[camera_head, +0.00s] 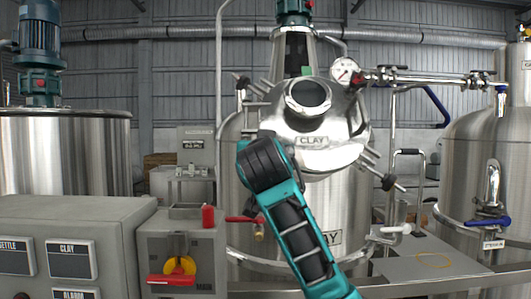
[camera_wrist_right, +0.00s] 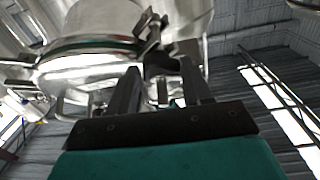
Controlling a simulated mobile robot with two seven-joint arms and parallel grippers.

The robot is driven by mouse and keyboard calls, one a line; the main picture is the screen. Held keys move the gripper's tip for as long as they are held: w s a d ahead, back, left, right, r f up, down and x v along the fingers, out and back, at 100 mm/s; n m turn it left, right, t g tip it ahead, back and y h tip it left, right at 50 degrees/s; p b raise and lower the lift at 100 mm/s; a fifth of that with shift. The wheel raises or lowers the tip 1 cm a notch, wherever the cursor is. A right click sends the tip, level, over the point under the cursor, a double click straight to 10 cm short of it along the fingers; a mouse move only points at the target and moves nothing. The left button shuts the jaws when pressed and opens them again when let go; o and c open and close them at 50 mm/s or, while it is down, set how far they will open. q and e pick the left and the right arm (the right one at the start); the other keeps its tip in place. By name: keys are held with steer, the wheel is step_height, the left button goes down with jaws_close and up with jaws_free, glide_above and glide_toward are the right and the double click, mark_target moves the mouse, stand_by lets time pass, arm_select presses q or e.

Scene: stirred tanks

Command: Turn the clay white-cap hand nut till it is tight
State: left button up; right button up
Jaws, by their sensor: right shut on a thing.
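Hand nuts sit around the lid: one with a dark red cap (camera_head: 358,78) at upper right and one with a black cap (camera_head: 389,182) at lower right. I cannot make out a white cap; my right arm covers the lid's lower left side. In the wrist view my right gripper (camera_wrist_right: 160,68) is at the lid's rim, its two fingers shut around a hand nut, mostly hidden between them. My left gripper is not in view.
A pressure gauge (camera_head: 344,72) and a pipe with valves (camera_head: 430,77) are at the lid's upper right. A grey control panel (camera_head: 70,245) and a box with a red and yellow switch (camera_head: 180,265) stand at left. Another steel tank (camera_head: 480,170) is at right.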

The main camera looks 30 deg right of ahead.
steer(key=shift+m, duration=0.4)
steer(key=m+g, duration=0.3)
steer(key=m, duration=0.3)
steer(key=m+g+h, duration=0.1)
steer(key=m+g, duration=0.3)
steer(key=m, duration=0.3)
steer(key=w+r+m+g, duration=0.1)
steer(key=m+g, duration=0.2)
steer(key=m, duration=0.4)
steer(key=shift+w+a+r, duration=0.1)
steer(key=shift+a, duration=0.25)
steer(key=m+g+y, duration=0.1)
steer(key=m, duration=0.1)
steer(key=m+y, duration=0.1)
steer(key=m, duration=0.1)
steer(key=shift+d+r+m+g, duration=0.2)
steer(key=shift+m+g, duration=0.2)
steer(key=shift+w, duration=0.1)
steer(key=o, duration=1)
steer(key=shift+o, duration=0.2)
